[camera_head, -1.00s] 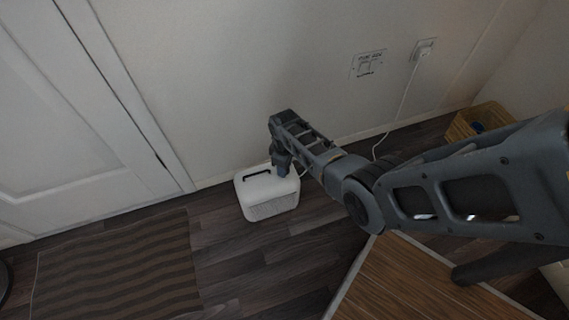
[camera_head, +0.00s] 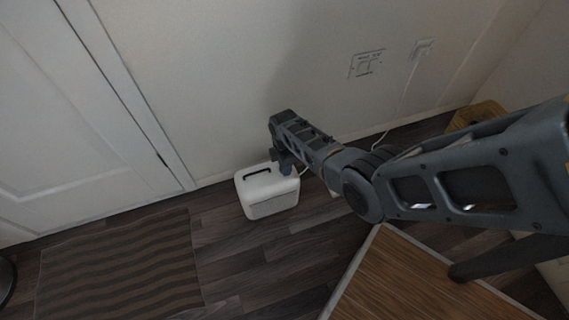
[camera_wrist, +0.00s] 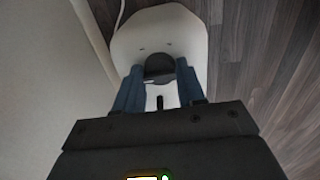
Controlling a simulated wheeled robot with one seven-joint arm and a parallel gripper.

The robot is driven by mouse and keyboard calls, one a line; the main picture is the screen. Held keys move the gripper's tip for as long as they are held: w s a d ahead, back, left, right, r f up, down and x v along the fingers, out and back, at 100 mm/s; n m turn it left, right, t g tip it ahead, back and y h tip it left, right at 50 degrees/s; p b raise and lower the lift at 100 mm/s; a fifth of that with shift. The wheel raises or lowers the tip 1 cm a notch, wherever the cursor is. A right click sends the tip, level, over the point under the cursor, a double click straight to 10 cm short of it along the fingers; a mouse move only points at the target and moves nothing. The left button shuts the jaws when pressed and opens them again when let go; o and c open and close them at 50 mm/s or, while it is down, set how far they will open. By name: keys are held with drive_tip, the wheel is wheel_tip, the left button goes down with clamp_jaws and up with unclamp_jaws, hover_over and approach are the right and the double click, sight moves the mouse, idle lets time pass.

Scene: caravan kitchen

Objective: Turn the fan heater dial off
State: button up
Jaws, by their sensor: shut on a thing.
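The fan heater (camera_head: 268,200) is a white box with rounded corners and a black handle on top, standing on the floor by the wall. Its white top also shows in the wrist view (camera_wrist: 186,32). My gripper (camera_head: 288,169) points down at the heater's right rear top corner. In the wrist view my gripper's two blue fingers (camera_wrist: 159,76) are shut on the dark round dial (camera_wrist: 159,65), one on each side. The dial's markings and pointer cannot be read, and the fingers hide its sides.
A striped mat (camera_head: 118,265) lies left of the heater, before a white door (camera_head: 75,110). A white cord (camera_head: 407,95) runs from a wall socket (camera_head: 424,47) to the floor. A wooden-topped surface (camera_head: 405,280) is at the lower right, and a yellowish basket (camera_head: 478,113) is at the far right.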

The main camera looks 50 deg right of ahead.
idle(0.5)
drive_tip(key=o, duration=1.1)
drive_tip(key=shift+c, duration=0.2)
drive_tip(key=shift+r, duration=0.1)
wheel_tip(320, 180, up, 8)
drive_tip(key=p, duration=0.4)
drive_tip(key=shift+f, duration=0.2)
